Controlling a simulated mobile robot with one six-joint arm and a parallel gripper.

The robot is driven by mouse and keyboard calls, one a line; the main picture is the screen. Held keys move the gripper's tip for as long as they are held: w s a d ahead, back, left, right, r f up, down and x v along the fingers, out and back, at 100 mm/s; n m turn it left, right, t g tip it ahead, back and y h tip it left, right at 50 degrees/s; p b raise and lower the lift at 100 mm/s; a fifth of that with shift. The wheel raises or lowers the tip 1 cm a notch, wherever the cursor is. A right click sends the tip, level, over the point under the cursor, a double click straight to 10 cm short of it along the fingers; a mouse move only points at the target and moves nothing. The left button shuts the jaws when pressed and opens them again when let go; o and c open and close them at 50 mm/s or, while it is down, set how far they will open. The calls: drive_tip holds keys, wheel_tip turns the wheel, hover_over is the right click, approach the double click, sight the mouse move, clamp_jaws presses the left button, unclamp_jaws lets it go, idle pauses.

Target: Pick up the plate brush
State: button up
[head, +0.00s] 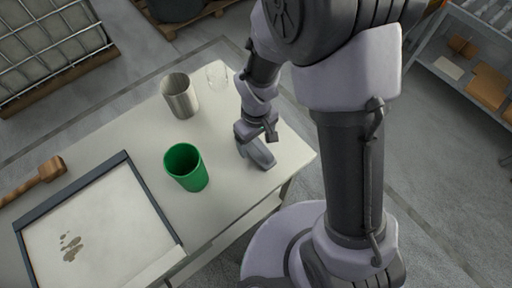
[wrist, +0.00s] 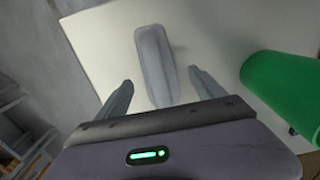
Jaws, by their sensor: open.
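A grey, long, rounded object, which looks like the plate brush (head: 260,154), is on the white table near its right corner. In the wrist view the brush (wrist: 153,50) lies lengthwise ahead, its near end between my two fingers. My gripper (head: 256,137) is just above it in the head view and partly covers it. In the wrist view my gripper (wrist: 160,78) is open, with a gap on both sides of the brush. I cannot see its bristles or whether a finger touches it.
A green cup (head: 187,168) stands close to the left of my gripper. A dark-rimmed stained plate (head: 110,215) and a wooden tool (head: 35,178) lie at left. The table's right corner is clear.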

drive_tip(key=f, duration=0.2)
drive_tip(key=f+b, duration=0.1)
drive_tip(key=f, duration=0.1)
drive_tip(key=shift+w, duration=0.2)
drive_tip(key=shift+r, duration=0.15)
drive_tip(key=shift+c, duration=1.1)
drive_tip(key=c, duration=1.3)
drive_tip(key=shift+c, duration=0.2)
drive_tip(key=shift+r, duration=0.15)
